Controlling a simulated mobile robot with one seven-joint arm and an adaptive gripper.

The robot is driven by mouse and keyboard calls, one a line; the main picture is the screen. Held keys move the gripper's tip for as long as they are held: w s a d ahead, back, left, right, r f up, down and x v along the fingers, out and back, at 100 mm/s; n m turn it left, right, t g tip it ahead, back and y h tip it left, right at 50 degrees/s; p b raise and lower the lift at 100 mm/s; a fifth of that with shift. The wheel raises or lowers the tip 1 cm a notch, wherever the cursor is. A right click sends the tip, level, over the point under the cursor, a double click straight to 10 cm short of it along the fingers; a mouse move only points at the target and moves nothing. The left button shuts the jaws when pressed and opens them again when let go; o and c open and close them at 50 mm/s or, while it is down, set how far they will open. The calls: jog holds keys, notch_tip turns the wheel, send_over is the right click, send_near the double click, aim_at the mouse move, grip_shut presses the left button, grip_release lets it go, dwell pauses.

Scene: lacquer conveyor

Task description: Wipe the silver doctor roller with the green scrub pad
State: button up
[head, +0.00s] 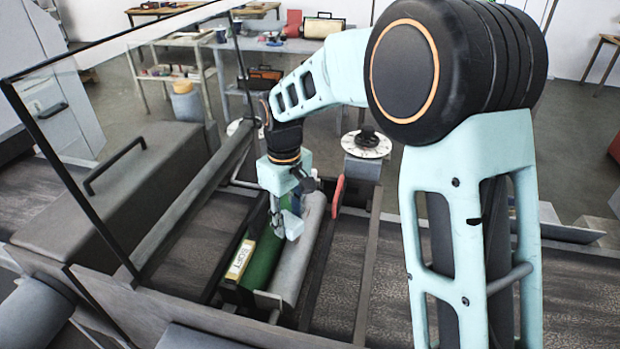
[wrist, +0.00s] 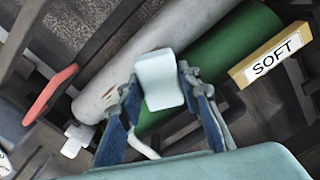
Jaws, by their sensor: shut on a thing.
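The silver doctor roller (head: 297,255) is a pale grey cylinder beside a green roller (head: 262,262). In the wrist view the silver roller (wrist: 110,72) runs diagonally, with a small faint reddish mark on it near its lower left. The green roller (wrist: 225,48) lies alongside it. My gripper (head: 287,222) is over the two rollers, pointing down. In the wrist view my gripper (wrist: 160,95) is shut on a pale block (wrist: 160,80). The block's underside is hidden, so I cannot tell whether it has a green pad face or touches a roller.
A yellow-edged block labelled SOFT (head: 240,260) sits beside the green roller. A red handle (head: 338,195) stands right of the silver roller. A clear framed guard (head: 70,165) rises at the left. White round dials (head: 366,144) stand behind.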

jog(key=shift+s+d+r, duration=0.1)
jog(key=shift+d+r, duration=0.1)
jog(key=shift+r, duration=0.45)
jog(key=shift+r+p, duration=1.8)
jog(key=shift+r, duration=0.4)
